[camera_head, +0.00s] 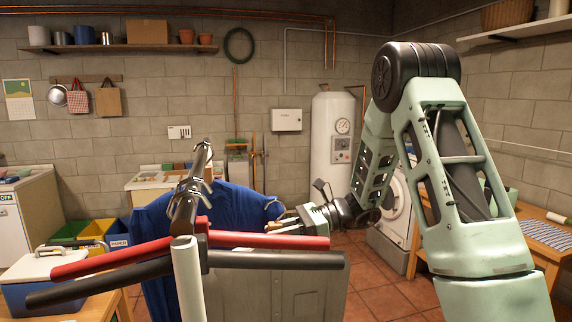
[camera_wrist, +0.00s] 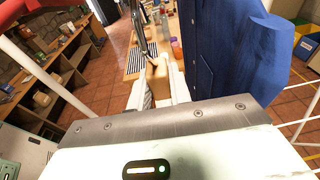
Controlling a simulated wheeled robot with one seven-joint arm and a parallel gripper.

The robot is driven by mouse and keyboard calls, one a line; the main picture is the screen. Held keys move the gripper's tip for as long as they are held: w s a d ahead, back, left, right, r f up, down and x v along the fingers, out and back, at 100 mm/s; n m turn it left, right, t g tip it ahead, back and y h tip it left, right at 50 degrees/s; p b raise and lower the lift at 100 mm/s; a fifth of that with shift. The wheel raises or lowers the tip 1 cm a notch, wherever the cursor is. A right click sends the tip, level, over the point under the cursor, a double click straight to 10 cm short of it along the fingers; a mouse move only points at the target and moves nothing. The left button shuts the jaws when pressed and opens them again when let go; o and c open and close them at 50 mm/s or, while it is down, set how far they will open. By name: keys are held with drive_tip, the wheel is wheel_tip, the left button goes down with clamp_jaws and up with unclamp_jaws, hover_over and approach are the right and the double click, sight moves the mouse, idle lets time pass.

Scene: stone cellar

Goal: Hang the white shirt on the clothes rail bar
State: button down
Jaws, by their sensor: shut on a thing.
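I see no white shirt in either view. The clothes rail bar (camera_head: 185,215) runs away from me at the left centre of the head view, carried by a pale post (camera_head: 188,285). Metal hooks, a red hanger (camera_head: 275,241) and a black hanger (camera_head: 110,282) are on it. A blue buttoned garment (camera_head: 232,205) hangs behind the hangers. It also shows close at the right of the wrist view (camera_wrist: 245,55). My gripper (camera_head: 287,227) is near the red hanger's right end. In the wrist view it is shut on a tan piece (camera_wrist: 158,80); what that belongs to is unclear.
A table with a striped cloth (camera_head: 545,238) stands at the right. A white washing machine (camera_head: 398,212) is behind my arm. A blue-and-white box (camera_head: 38,270) is at the lower left. Coloured bins (camera_head: 95,233) stand behind it. Tiled floor is open near the boiler (camera_head: 332,135).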

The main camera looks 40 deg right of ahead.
drive_tip(key=s+r+p, duration=0.3)
drive_tip(key=s+r, duration=0.1)
drive_tip(key=r, duration=1)
drive_tip(key=shift+s+a+r+n+g, duration=0.15)
drive_tip(key=shift+a+n+g, duration=0.15)
drive_tip(key=shift+g, duration=0.1)
drive_tip(key=shift+d+p, duration=0.1)
drive_tip(key=shift+p, duration=0.2)
drive_tip(key=r+x, duration=0.2)
drive_tip(key=x, duration=0.8)
drive_tip(key=shift+a, duration=0.6)
drive_tip(key=shift+w+a, duration=0.3)
drive_tip(key=shift+a, duration=0.1)
idle(0.6)
drive_tip(key=shift+w+a, duration=0.15)
drive_tip(key=shift+a, duration=0.2)
drive_tip(key=shift+w+a, duration=0.25)
drive_tip(key=shift+a, duration=0.3)
idle(0.3)
drive_tip(key=shift+w+a, duration=0.1)
drive_tip(key=shift+a, duration=0.25)
drive_tip(key=shift+w+a, duration=0.15)
drive_tip(key=shift+a, duration=0.15)
